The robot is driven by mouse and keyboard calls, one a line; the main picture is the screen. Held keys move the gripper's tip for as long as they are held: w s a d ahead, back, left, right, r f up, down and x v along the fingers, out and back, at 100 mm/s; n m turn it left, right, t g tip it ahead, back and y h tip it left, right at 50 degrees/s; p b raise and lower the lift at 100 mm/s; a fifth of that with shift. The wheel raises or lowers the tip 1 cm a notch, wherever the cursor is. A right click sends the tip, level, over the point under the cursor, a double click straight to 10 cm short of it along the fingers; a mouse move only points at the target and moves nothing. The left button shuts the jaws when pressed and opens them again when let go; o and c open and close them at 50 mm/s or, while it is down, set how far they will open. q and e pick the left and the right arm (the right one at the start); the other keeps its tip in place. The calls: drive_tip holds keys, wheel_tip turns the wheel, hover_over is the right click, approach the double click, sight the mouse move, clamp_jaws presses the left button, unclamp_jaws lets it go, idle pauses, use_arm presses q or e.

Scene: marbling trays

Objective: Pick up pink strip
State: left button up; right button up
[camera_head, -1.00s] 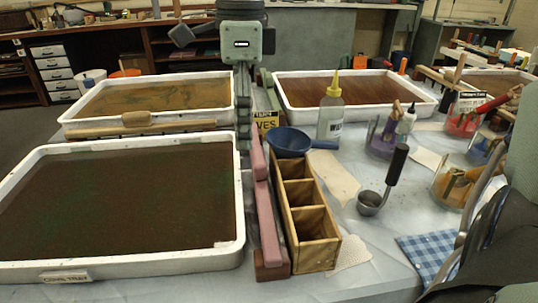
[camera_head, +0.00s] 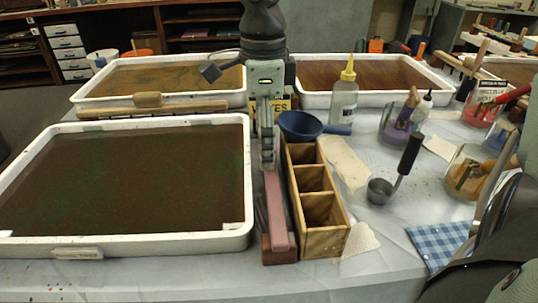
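The pink strip (camera_head: 275,208) is long and narrow. It lies lengthwise on a dark red block (camera_head: 277,256) between the near tray and the wooden box. My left gripper (camera_head: 268,168) comes down from the top middle, with its fingers over the far part of the strip. They hide that end. I see the fingers nearly edge-on, so I cannot tell their gap or whether they touch the strip. Part of my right arm shows at the right edge; its fingertips are not visible.
A white-rimmed tray of dark liquid (camera_head: 150,243) is close on the left. A wooden compartment box (camera_head: 326,243) stands just right of the strip, with a blue scoop (camera_head: 302,124) behind it. A bottle (camera_head: 343,104) and metal ladle (camera_head: 381,191) stand farther right.

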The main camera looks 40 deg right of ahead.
drive_tip(key=shift+c, duration=0.3)
drive_tip(key=c, duration=1)
